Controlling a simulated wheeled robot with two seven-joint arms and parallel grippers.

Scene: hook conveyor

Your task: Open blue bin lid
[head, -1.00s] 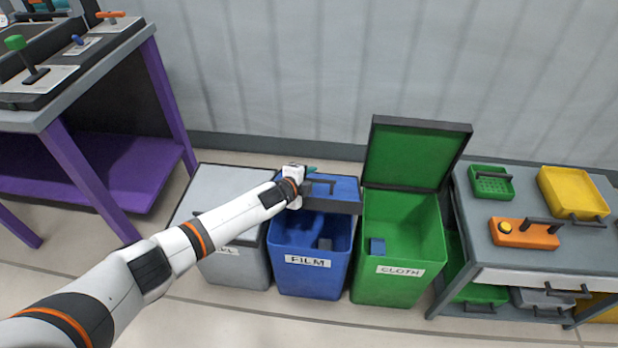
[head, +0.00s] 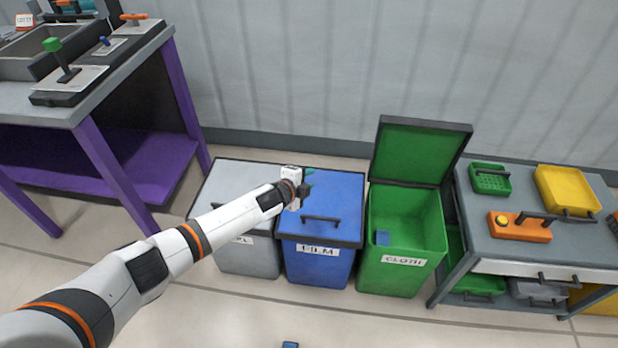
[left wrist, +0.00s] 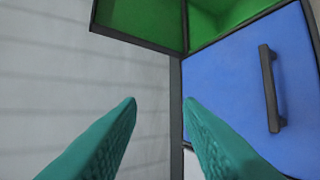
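The blue bin (head: 318,266), labelled FILM, stands between a grey bin and a green bin. Its blue lid (head: 335,190) lies flat and shut, with a dark bar handle (head: 321,219) near its front edge. In the left wrist view the lid (left wrist: 235,85) and its handle (left wrist: 270,88) show at the right. My left gripper (head: 308,180) is over the back left part of the lid, away from the handle. Its teal fingers (left wrist: 160,103) are apart with nothing between them. My right gripper is not in view.
The green bin (head: 392,265) at the right has its lid (head: 422,152) standing open and a small blue block (head: 382,238) inside. The grey bin (head: 245,258) is shut. A purple-legged workbench (head: 115,180) stands left, a grey cart (head: 545,247) right. A small blue thing (head: 290,345) lies on the floor.

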